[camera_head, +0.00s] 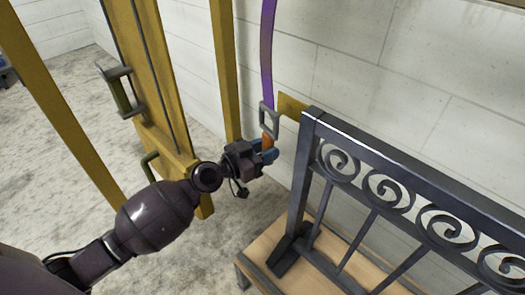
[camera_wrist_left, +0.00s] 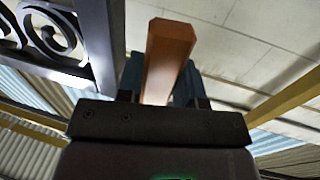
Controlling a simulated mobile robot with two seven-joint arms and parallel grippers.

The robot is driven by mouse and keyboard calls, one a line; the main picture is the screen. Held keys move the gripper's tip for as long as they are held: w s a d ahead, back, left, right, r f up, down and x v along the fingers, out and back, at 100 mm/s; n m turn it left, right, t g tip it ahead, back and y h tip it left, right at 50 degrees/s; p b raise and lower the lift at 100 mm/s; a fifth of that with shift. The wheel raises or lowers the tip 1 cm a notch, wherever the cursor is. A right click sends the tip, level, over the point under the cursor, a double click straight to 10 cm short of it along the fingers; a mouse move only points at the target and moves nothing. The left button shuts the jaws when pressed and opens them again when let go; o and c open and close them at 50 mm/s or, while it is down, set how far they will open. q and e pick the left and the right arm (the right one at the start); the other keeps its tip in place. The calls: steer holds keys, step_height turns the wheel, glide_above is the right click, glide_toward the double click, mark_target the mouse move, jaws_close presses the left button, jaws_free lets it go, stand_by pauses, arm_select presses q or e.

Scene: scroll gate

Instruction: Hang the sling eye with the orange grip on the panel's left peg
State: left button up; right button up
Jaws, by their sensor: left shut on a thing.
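My left gripper (camera_head: 268,152) is shut on the orange grip (camera_head: 267,142), which stands up between its blue fingers. The grip also shows large between the fingers in the left wrist view (camera_wrist_left: 168,62). The sling eye (camera_head: 269,107) is a grey rectangular metal frame just above the grip, hanging on a purple strap (camera_head: 267,50). The dark scroll panel (camera_head: 310,150) stands right of my gripper; its left post also shows in the left wrist view (camera_wrist_left: 103,45). The eye is beside the panel's upper left corner. My right gripper is out of view.
The panel stands on a wooden pallet (camera_head: 258,258). Yellow posts (camera_head: 224,70) and a yellow frame with handles (camera_head: 150,70) stand left. A pale block wall is behind.

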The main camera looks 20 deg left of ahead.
arm_select(q)
steer(key=w, duration=0.1)
steer(key=w+d+f, duration=0.1)
steer(key=w, duration=0.1)
steer(key=w+d, duration=0.1)
steer(key=w, duration=0.1)
steer(key=shift+w+f+b, duration=0.15)
steer(key=shift+w+b, duration=0.1)
steer(key=shift+b, duration=0.15)
steer(key=shift+f, duration=0.1)
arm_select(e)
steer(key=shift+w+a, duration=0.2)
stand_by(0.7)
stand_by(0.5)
arm_select(q)
steer(key=o, duration=1)
steer(key=shift+w+d, duration=0.1)
steer(key=shift+w, duration=0.05)
steer(key=shift+o, duration=0.5)
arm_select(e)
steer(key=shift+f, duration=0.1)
